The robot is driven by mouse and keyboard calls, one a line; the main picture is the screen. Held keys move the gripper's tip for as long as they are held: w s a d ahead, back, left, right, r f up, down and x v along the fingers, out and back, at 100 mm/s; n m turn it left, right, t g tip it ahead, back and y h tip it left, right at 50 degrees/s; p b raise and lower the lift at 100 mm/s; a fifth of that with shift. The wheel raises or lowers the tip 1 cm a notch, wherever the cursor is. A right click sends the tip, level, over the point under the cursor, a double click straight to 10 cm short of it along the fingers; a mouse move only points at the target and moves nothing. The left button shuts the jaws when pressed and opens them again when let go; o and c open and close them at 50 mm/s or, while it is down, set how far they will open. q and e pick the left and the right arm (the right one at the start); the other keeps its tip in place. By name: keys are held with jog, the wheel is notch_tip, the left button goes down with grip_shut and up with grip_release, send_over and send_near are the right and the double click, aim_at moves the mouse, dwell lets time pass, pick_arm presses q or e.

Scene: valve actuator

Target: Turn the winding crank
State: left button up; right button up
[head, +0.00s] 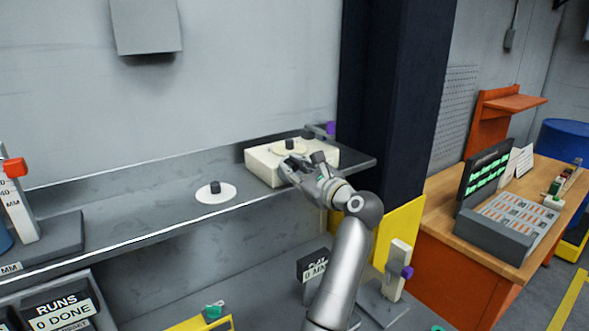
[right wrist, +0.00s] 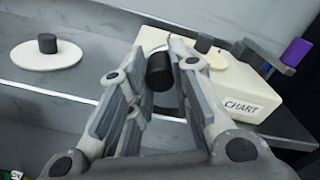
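A cream box (head: 262,168) labelled CHART stands at the right end of the grey shelf; it also shows in the right wrist view (right wrist: 240,88). A black upright knob (head: 290,144) stands on a pale disc on the box. Behind it is a grey crank-like arm (right wrist: 254,54) with a purple knob (head: 331,128), also in the right wrist view (right wrist: 297,52). My right gripper (head: 289,166) is at the box's front. In the right wrist view its fingers are spread, with a black cylinder (right wrist: 160,71) between them; I cannot tell whether they touch it. My left gripper is not in view.
A white disc with a black knob (head: 215,193) lies left of the box on the shelf. A dark column (head: 392,90) rises just right of the shelf's end. The shelf's middle is mostly clear.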

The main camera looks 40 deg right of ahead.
jog(key=o, duration=0.4)
jog(key=shift+d+f, duration=0.1)
jog(key=shift+s, duration=0.1)
jog(key=s+a, duration=0.1)
jog(key=s, duration=1)
jog(key=shift+s+a, duration=0.2)
jog(key=shift+s, duration=0.2)
